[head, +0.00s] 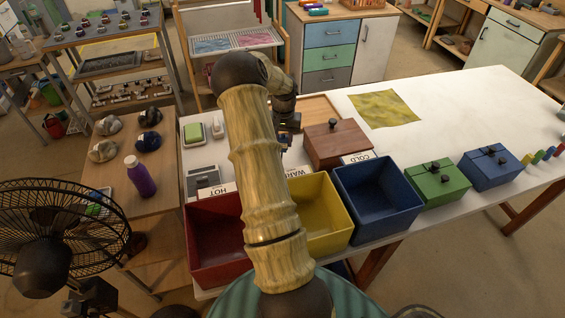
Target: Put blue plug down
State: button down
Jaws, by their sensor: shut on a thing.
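My gripper (286,128) is over the white table, just left of the brown lidded box. It points down and is mostly dark against the table. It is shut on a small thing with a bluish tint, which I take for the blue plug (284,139). The plug is tiny here and partly hidden by the fingers and my arm. I cannot tell whether it touches the tabletop or hangs just above it.
The brown box (338,144) and a shallow wooden tray (319,105) are close by. Red (211,240), yellow (322,205) and blue (376,200) bins line the front edge. A yellow cloth (384,108) lies behind. The white table (470,110) is clear at right.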

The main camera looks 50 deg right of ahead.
aim_at(285, 150)
jog(key=f, duration=0.3)
jog(key=f+p, duration=0.1)
jog(key=shift+s+d+f, duration=0.2)
jog(key=shift+s+f, duration=0.05)
jog(key=shift+s, duration=0.05)
jog(key=shift+f, duration=0.2)
jog(key=shift+w+a, duration=0.15)
jog(key=shift+f, duration=0.1)
jog(key=shift+f+p, duration=0.7)
jog(key=shift+f, duration=1.1)
jog(key=shift+f, duration=0.1)
jog(key=c, duration=1.1)
grip_release()
jog(key=shift+o, duration=0.2)
